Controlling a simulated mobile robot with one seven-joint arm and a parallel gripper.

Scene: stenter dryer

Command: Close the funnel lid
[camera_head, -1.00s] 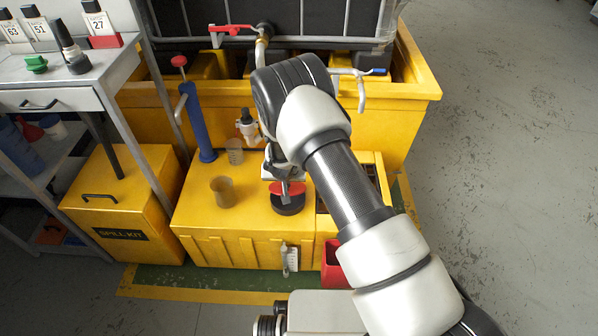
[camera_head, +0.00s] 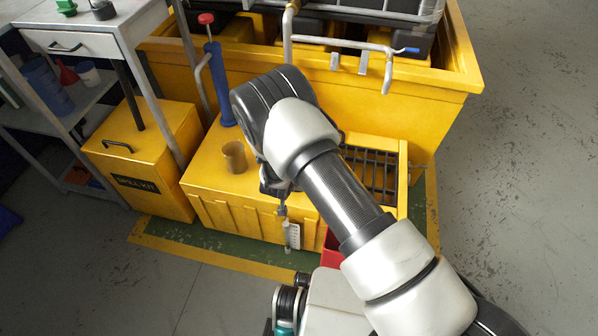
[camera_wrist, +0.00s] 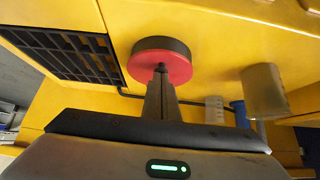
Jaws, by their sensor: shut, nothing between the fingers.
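The funnel shows in the wrist view as a short black round body (camera_wrist: 160,45) on the yellow deck. Its red lid (camera_wrist: 172,72) appears to lie flat over it, with no clear gap; the wrist picture looks upside down. My gripper (camera_wrist: 160,70) is shut and empty, its fingertips overlapping the lid's near edge in that view; I cannot tell whether they touch it.
A translucent beaker (camera_head: 234,157) and a blue hand pump (camera_head: 219,85) stand on the yellow box (camera_head: 205,185). A grating (camera_head: 372,172) lies to the right. A yellow bin wall (camera_head: 400,110) and pipe (camera_head: 340,42) stand behind. The right floor is clear.

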